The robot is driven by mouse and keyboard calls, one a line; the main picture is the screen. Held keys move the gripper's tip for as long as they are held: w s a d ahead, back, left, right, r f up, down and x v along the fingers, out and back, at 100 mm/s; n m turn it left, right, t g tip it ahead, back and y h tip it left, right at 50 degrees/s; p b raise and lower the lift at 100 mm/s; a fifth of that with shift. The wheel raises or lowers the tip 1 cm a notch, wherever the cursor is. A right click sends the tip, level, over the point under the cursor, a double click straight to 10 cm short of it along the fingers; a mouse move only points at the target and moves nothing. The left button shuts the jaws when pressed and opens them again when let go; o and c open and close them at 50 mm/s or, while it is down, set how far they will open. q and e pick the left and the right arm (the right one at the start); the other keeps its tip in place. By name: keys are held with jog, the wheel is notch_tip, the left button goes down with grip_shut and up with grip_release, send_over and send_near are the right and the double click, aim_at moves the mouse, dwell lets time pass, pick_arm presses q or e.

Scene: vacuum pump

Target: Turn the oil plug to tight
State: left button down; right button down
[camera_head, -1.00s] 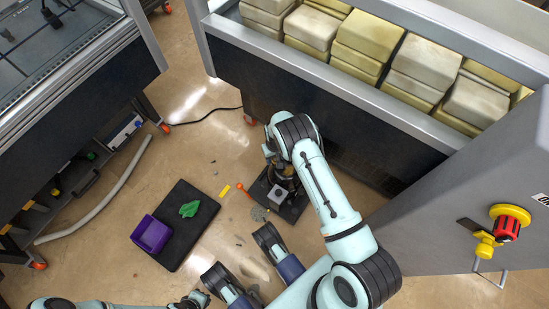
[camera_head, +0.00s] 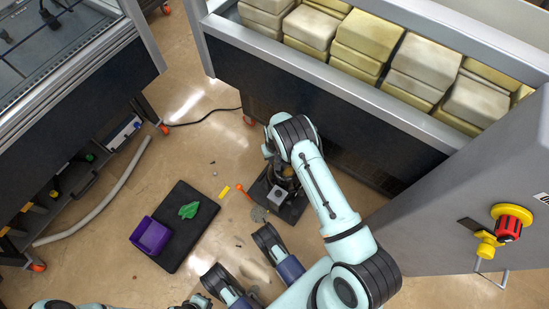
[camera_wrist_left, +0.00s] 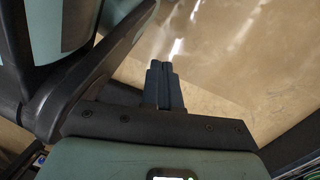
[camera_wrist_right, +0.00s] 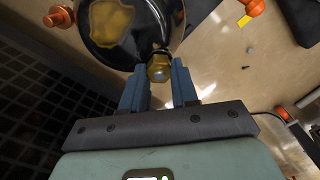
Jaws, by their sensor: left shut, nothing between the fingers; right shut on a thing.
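The dark glossy vacuum pump (camera_wrist_right: 125,35) fills the top of the right wrist view, with an amber oil patch on its face. The brass-coloured oil plug (camera_wrist_right: 159,69) sticks out at its lower edge, between the fingertips of my right gripper (camera_wrist_right: 160,84). That gripper is shut on the plug. In the head view the pump (camera_head: 284,178) stands on a dark mat, partly hidden by my right arm. My left gripper (camera_wrist_left: 164,75) is shut and empty, above bare floor in the left wrist view. The plug's turn angle cannot be told.
A black mat (camera_head: 190,235) holds a purple bin (camera_head: 151,237) and a green cloth-like piece (camera_head: 188,210). A yellow piece (camera_head: 225,190) and an orange-ended tool (camera_head: 241,188) lie beside the pump. A grey cabinet (camera_head: 440,220) stands right, and a dark-walled crate (camera_head: 320,100) stands behind.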

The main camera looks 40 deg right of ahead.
jog(key=m+b, duration=0.1)
jog(key=m, duration=0.6)
jog(key=shift+m+b, duration=0.4)
jog(key=m, duration=0.5)
jog(key=shift+s, duration=0.1)
pick_arm(q)
jog(key=shift+g, duration=0.6)
jog(key=s, duration=0.1)
jog(key=s+f, duration=0.1)
jog(key=s, duration=0.1)
jog(key=shift+s+a+f, duration=0.25)
jog(key=shift+s+f, duration=0.1)
jog(key=shift+f, duration=0.05)
pick_arm(e)
jog(key=m, duration=0.6)
jog(key=shift+m, duration=0.3)
jog(key=c, duration=0.9)
grip_release()
jog(key=shift+o, duration=0.2)
